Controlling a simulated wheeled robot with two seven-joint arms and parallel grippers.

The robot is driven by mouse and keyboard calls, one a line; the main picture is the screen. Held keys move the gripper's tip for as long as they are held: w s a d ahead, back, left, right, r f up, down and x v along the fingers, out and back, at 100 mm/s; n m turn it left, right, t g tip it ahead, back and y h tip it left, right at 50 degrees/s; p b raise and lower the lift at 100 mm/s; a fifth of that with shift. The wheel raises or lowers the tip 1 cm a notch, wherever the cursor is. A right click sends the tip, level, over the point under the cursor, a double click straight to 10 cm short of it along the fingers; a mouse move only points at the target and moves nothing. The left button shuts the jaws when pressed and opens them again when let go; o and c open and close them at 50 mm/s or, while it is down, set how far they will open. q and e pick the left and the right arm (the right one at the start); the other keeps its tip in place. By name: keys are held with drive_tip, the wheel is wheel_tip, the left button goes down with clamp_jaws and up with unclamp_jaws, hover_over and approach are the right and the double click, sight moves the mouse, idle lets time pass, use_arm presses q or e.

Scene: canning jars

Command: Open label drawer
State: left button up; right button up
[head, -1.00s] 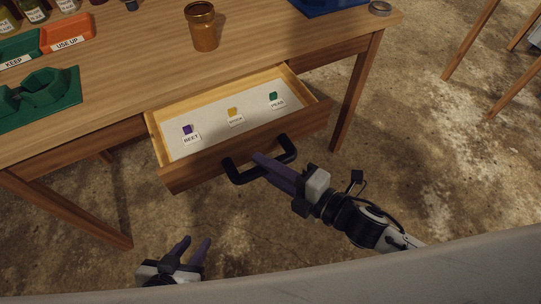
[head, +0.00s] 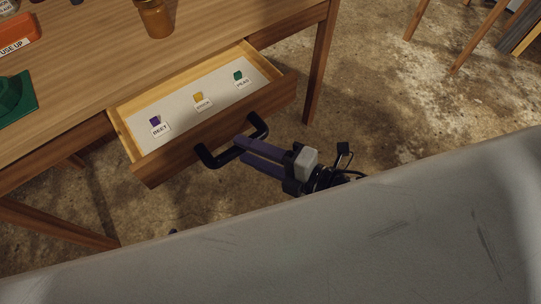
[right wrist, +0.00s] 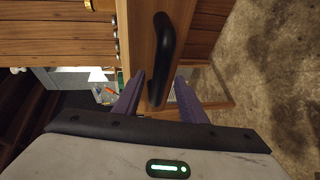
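The label drawer (head: 170,157) is pulled out from under the wooden table. Inside lie three cards with purple, yellow and green patches; BEET (head: 160,130) and PEAS (head: 243,84) can be read, the middle one (head: 203,103) is unclear. Its black bar handle (head: 207,158) is on the drawer front. My right gripper (head: 240,148) is at the handle, its two fingers spread apart. In the right wrist view the handle (right wrist: 164,50) shows between the parted fingers, with gaps beside it. Only a small dark tip, likely my left gripper (head: 172,231), shows; the rest is hidden.
On the table (head: 95,70) stand an amber jar (head: 154,18), an orange USE UP tray (head: 16,36) and a green holder (head: 15,98). A table leg (head: 318,70) is right of the drawer. Concrete floor lies open to the right.

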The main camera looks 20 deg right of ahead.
use_arm(q)
drive_tip(key=shift+w+r, duration=0.2)
drive_tip(key=shift+w, duration=0.2)
use_arm(e)
drive_tip(key=v, duration=0.7)
drive_tip(key=shift+s+d, duration=0.2)
use_arm(q)
drive_tip(key=shift+s+f, duration=0.15)
drive_tip(key=shift+s, duration=0.2)
use_arm(e)
drive_tip(key=shift+r, duration=0.15)
